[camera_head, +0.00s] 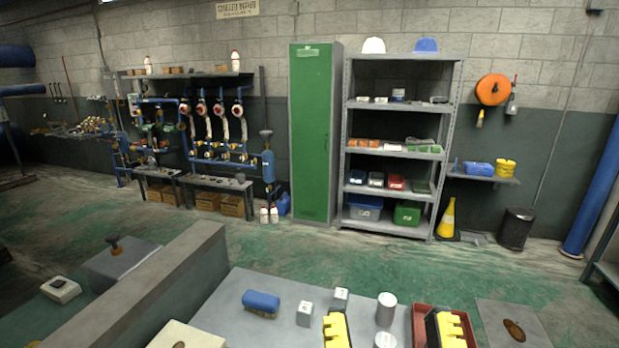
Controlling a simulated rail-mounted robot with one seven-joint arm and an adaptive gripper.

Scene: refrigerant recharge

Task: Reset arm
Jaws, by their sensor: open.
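My gripper (394,324) is at the bottom edge, right of centre. Its two yellow fingers with dark inner faces stand wide apart. A grey cylinder (386,309) shows between them, and I see nothing held. The rest of my arm is out of view. The grey workbench (225,312) lies beneath, and the right finger covers part of a red tray (422,318).
A blue brush (261,302) and two small pale blocks (305,314) (340,299) lie on the bench. A low grey wall (170,283) runs along its left. Beyond are a green locker (314,135), shelving (398,108), piping (215,136) and open green floor (300,252).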

